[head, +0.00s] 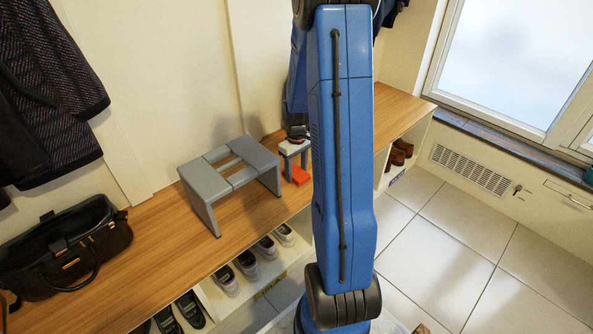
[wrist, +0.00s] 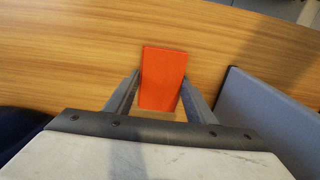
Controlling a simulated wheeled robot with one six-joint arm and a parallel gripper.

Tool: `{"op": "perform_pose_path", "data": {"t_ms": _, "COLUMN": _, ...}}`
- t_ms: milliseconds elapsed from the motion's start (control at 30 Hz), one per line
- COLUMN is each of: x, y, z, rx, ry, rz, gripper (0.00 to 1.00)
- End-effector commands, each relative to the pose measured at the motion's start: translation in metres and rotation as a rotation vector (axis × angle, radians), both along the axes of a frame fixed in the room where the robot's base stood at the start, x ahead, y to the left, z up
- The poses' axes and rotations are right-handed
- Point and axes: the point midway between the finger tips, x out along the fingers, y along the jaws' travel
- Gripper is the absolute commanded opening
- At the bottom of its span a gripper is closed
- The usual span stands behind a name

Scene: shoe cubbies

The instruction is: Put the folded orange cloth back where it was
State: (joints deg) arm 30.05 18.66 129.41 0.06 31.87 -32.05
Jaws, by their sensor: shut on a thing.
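The folded orange cloth (head: 300,175) shows in the head view low over the wooden bench top, just left of my blue arm. In the wrist view the orange cloth (wrist: 163,76) lies between the two grey fingers of my gripper (wrist: 162,100), which is shut on it. The far end of the cloth sticks out past the fingers. In the head view my gripper (head: 294,162) points down beside the grey step stool. I cannot tell whether the cloth touches the bench.
The wooden bench (head: 155,228) bears the grey step stool (head: 232,178) and a black bag (head: 70,250). Several shoes (head: 247,264) stand in cubbies below. Brown shoes (head: 399,153) sit beyond my arm. Dark coats (head: 45,80) hang at left. Bare bench top lies between bag and stool.

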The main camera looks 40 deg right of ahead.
Motion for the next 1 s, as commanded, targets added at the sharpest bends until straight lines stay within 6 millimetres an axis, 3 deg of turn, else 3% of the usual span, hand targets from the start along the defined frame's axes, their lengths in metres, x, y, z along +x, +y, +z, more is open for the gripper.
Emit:
{"op": "perform_pose_path", "data": {"t_ms": 33, "x": 0.0, "y": 0.0, "z": -0.002, "rx": 0.001, "ry": 0.001, "rz": 0.0, "gripper": 0.26}}
{"op": "perform_pose_path", "data": {"t_ms": 67, "x": 0.0, "y": 0.0, "z": -0.002, "rx": 0.0, "ry": 0.001, "rz": 0.0, "gripper": 0.52}}
{"op": "perform_pose_path", "data": {"t_ms": 133, "x": 0.0, "y": 0.0, "z": -0.002, "rx": 0.0, "ry": 0.0, "rz": 0.0, "gripper": 0.69}}
{"op": "perform_pose_path", "data": {"t_ms": 567, "x": 0.0, "y": 0.0, "z": 0.006, "rx": 0.0, "ry": -0.001, "rz": 0.0, "gripper": 0.69}}
{"op": "perform_pose_path", "data": {"t_ms": 1000, "x": 0.001, "y": 0.0, "z": 0.083, "rx": -0.002, "ry": -0.003, "rz": 0.0, "gripper": 0.69}}
